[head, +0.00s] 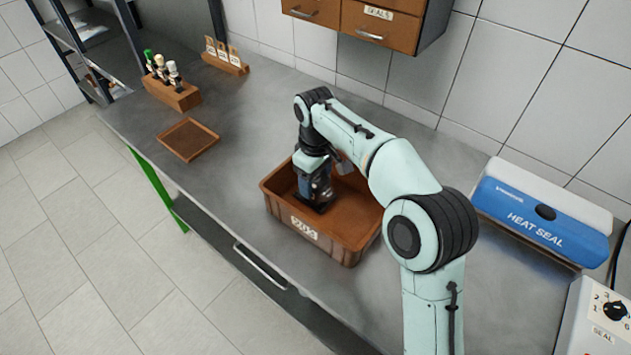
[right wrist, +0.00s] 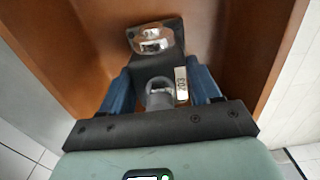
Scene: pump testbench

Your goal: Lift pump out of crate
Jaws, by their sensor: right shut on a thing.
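The crate (head: 345,243) is a brown open box with a white label on its front, standing on the metal bench. My right gripper (head: 318,190) reaches down into its left part. In the right wrist view the gripper's two blue fingers (right wrist: 160,90) are shut on the pump (right wrist: 155,62), a dark grey body with a shiny metal end and a small white tag. The pump is inside the crate, mostly hidden by the gripper in the head view. I cannot tell whether it touches the crate floor. My left gripper is not in view.
A blue heat sealer (head: 540,222) stands right of my arm, with a control box (head: 605,315) at the lower right. A small empty brown tray (head: 188,139) and a wooden holder with bottles (head: 172,92) are at the left. Drawers (head: 370,22) hang above the back.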

